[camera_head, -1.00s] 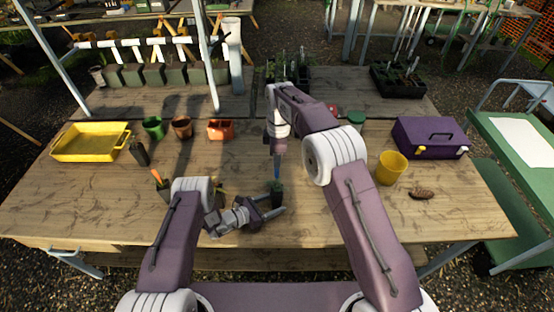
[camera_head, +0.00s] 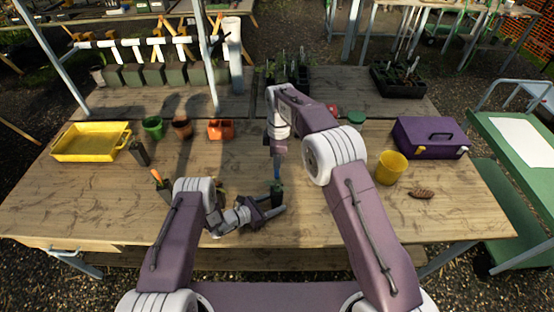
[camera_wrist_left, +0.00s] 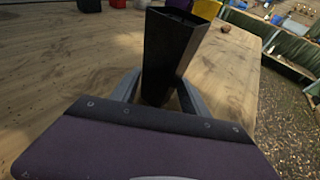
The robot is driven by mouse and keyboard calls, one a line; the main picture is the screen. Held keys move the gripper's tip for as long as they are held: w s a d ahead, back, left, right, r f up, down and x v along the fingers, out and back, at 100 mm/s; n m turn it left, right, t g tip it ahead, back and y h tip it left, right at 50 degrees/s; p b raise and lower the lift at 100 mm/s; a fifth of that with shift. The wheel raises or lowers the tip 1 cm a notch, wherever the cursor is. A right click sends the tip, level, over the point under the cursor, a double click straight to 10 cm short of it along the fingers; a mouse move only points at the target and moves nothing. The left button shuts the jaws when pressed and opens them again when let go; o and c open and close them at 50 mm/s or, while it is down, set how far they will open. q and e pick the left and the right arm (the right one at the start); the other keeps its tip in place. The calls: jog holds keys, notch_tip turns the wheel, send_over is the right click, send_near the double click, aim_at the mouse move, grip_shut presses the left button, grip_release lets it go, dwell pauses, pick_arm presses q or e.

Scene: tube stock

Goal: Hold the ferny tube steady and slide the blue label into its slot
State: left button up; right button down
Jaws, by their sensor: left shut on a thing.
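The ferny tube (camera_head: 277,197) is a small dark square tube, upright near the front middle of the table, with a hint of green at its top. It fills the middle of the left wrist view (camera_wrist_left: 172,52), looking black. My left gripper (camera_head: 276,206) is shut on it, one finger on each side, low on the tube. The blue label (camera_head: 277,172) is a thin upright strip directly above the tube. My right gripper (camera_head: 278,155) holds its upper end from above. The label's lower end is at the tube's top; I cannot tell whether it is in the slot.
A yellow tray (camera_head: 90,154), a dark pot-like container (camera_head: 139,153) and small green, brown and orange pots stand at left. An orange-handled tool (camera_head: 158,181) is near my left arm. A yellow cup (camera_head: 391,168), a brown cone-like object (camera_head: 422,194) and a purple toolbox (camera_head: 430,138) are at right.

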aim_at(277, 177)
jog(key=shift+f, duration=1.2)
jog(key=shift+f, duration=0.4)
jog(key=shift+f, duration=2.6)
jog(key=shift+f, duration=0.25)
jog(key=c, duration=1.6)
grip_release()
jog(key=r, duration=1.2)
jog(key=shift+d, duration=0.25)
